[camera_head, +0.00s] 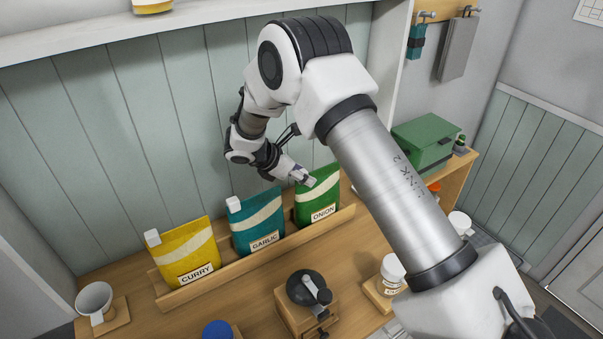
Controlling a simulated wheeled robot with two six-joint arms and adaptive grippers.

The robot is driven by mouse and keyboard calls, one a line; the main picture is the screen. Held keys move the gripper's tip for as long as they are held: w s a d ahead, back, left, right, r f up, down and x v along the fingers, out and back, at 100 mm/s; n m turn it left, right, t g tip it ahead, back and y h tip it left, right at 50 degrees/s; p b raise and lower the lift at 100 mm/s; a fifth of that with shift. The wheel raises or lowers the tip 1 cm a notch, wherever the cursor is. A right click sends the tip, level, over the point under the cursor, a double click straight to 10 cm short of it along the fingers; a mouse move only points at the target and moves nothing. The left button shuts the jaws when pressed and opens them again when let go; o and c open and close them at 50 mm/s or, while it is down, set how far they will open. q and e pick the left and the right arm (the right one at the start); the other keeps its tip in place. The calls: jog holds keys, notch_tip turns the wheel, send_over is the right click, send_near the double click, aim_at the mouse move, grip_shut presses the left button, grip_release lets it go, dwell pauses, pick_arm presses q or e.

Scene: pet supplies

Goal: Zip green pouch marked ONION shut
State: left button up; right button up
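The green pouch marked ONION (319,200) stands upright in a wooden rack, at the right end of a row of three pouches. My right gripper (303,177) is at its top edge, near the upper left corner. A small pale piece shows at the fingertips. It may be the pouch's slider, but it is too small to tell, as is whether the fingers are closed on it. My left gripper is out of view.
The teal GARLIC pouch (257,221) and yellow CURRY pouch (188,251) stand to the left, each with a white tab at its top left corner. A wooden grinder (307,307) stands in front of the rack (210,281).

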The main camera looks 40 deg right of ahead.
jog(key=shift+w+a+r, duration=0.15)
jog(key=shift+a, duration=0.1)
jog(key=v, duration=1.1)
jog(key=shift+a+r, duration=0.3)
jog(key=shift+d, duration=0.15)
jog(key=shift+f, duration=0.1)
